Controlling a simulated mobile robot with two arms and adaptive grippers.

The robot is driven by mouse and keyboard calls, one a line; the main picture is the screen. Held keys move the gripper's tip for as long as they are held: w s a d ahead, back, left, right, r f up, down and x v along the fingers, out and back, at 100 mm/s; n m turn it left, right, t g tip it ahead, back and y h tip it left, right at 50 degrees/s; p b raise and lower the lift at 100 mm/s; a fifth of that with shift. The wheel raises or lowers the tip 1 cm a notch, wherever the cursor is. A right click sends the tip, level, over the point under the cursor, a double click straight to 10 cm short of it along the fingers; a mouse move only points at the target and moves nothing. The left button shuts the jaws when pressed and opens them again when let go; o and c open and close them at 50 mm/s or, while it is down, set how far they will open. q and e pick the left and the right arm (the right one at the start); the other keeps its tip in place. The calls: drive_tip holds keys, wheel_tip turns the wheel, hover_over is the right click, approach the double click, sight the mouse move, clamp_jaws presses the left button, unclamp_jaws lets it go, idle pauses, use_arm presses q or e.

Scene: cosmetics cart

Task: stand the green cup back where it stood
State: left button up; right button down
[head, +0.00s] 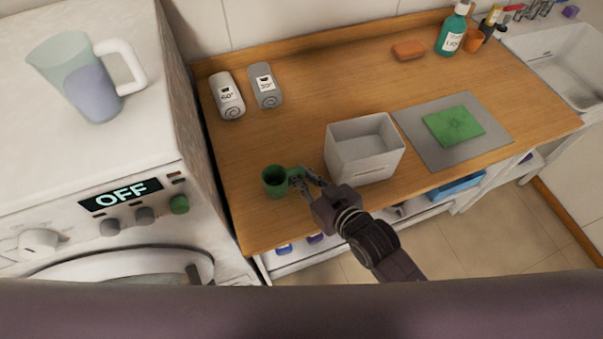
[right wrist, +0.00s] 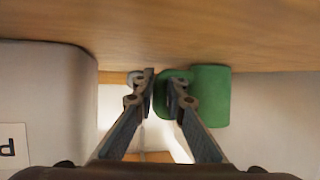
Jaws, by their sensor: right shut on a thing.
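The green cup (head: 275,181) is upright at the front left part of the wooden counter (head: 300,130), left of the white bin. My right gripper (head: 300,180) comes from the right and is shut on the cup's handle. In the right wrist view the cup (right wrist: 211,95) is just right of the fingertips (right wrist: 164,84), and part of the green handle shows between them. I cannot tell whether the cup's base touches the counter. My left gripper is not in view.
The white bin (head: 365,163) stands close to the right of my gripper. A grey mat (head: 412,125) with a green cloth (head: 453,124) lies farther right. Two rolled towels (head: 227,94) lie behind the cup. The washing machine (head: 150,150) borders the counter's left edge. The middle counter is clear.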

drive_tip(key=shift+f, duration=0.1)
drive_tip(key=c, duration=2)
unclamp_jaws()
drive_tip(key=shift+o, duration=0.2)
drive_tip(key=b+v, duration=0.1)
drive_tip(key=v, duration=0.9)
drive_tip(key=shift+s+d+b, duration=0.2)
drive_tip(key=shift+s+b, duration=0.05)
drive_tip(key=shift+b, duration=0.15)
drive_tip(key=shift+s+d+r, duration=0.3)
drive_tip(key=shift+s+r, duration=0.25)
